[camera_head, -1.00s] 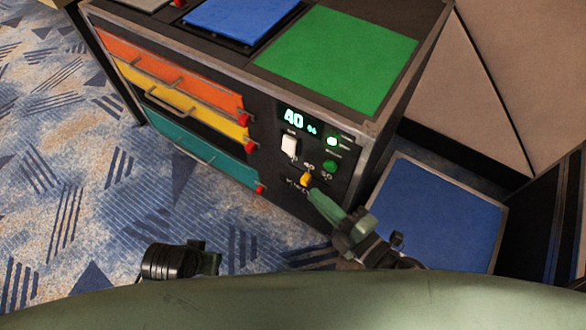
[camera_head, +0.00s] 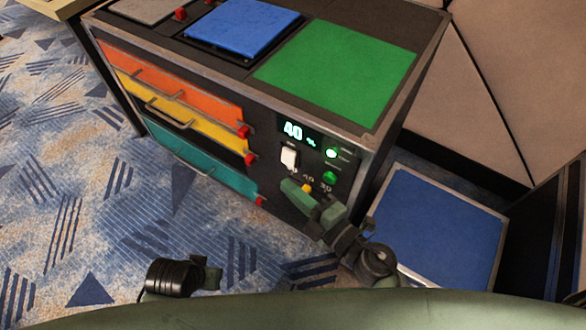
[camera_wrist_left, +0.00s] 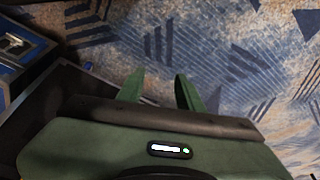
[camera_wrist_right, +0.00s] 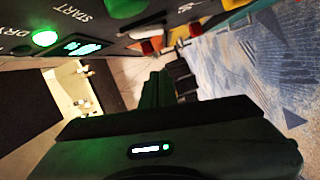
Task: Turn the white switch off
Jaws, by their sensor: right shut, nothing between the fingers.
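The white switch (camera_head: 289,158) is on the cabinet's front panel, below the lit display (camera_head: 293,130), which reads 40 %. Its on or off position is too small to tell. It also shows partly in the right wrist view (camera_wrist_right: 146,48). My right gripper (camera_head: 290,187) is shut and empty, with its fingers just below the white switch and beside the yellow knob (camera_head: 306,188). I cannot tell whether they touch the panel. In the right wrist view the fingers (camera_wrist_right: 157,84) are together. My left gripper (camera_wrist_left: 160,88) is open and empty above the carpet, away from the panel.
A lit green lamp (camera_head: 331,153) and a green button (camera_head: 330,177) sit right of the switch. Orange, yellow and teal drawers (camera_head: 175,90) with red knobs are to the left. A blue-topped box (camera_head: 440,225) stands at the right. The carpet at left is clear.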

